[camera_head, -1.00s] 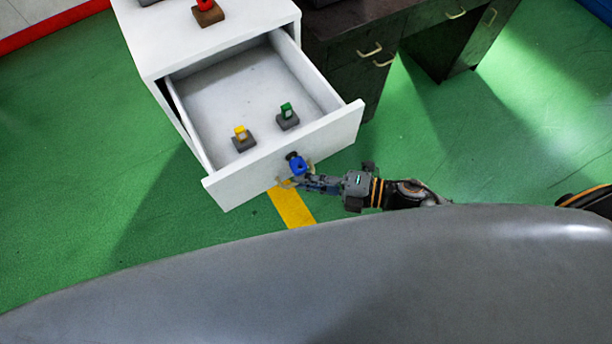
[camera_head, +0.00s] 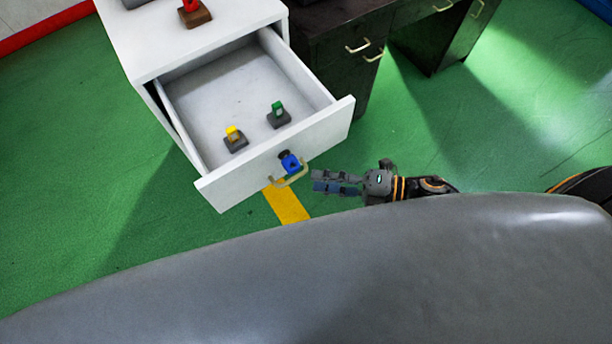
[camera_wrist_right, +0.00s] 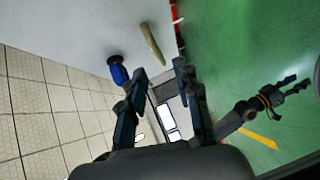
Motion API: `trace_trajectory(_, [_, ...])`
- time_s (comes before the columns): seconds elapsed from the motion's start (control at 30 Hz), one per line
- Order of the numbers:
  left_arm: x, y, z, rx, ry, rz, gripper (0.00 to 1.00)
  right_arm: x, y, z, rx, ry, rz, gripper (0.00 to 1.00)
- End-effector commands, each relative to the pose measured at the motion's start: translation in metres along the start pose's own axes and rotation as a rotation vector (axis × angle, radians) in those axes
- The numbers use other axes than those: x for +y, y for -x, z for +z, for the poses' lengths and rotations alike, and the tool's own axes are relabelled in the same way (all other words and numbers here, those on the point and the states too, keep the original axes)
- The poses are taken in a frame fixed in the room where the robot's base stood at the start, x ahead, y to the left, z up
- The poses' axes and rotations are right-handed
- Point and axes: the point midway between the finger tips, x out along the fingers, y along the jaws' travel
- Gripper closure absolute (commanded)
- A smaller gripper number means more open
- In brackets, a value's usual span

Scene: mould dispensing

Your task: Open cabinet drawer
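The white cabinet drawer (camera_head: 225,185) is pulled well out of the white cabinet (camera_head: 225,50). Its brass handle (camera_head: 288,181) is on the drawer front, below a blue lock-like piece (camera_head: 290,162). My right gripper (camera_head: 314,182) is just right of the handle, apart from it, with its fingers spread and empty. In the right wrist view the handle (camera_wrist_right: 152,44) and the blue piece (camera_wrist_right: 118,72) lie beyond the open fingertips. My left gripper (camera_wrist_right: 293,84) shows only in the right wrist view, at the right, its fingers apart and empty.
A yellow-topped piece (camera_head: 234,138) and a green-topped piece (camera_head: 279,115) stand in the drawer. A red item on a brown block (camera_head: 195,13) is on the cabinet top. A dark desk (camera_head: 340,65) stands to the right. Green floor is free in front.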

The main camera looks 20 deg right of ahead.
Motion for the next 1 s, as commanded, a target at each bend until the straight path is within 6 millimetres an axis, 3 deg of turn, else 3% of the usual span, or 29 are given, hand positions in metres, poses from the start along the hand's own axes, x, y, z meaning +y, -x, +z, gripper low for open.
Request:
trace_trajectory(0.1, [0.001, 0.000, 0.000, 0.000, 0.000, 0.001, 0.60, -0.002, 0.027, -0.001, 0.000, -0.003, -0.004, 0.68])
trace_trajectory(0.33, [0.001, 0.000, 0.000, 0.000, 0.000, 0.001, 0.60, -0.001, 0.059, 0.000, 0.000, -0.001, -0.002, 0.68])
trace_trajectory(1.0, [0.001, 0.000, -0.001, 0.000, -0.001, 0.001, 0.60, -0.001, 0.065, 0.001, -0.003, -0.002, 0.000, 0.68])
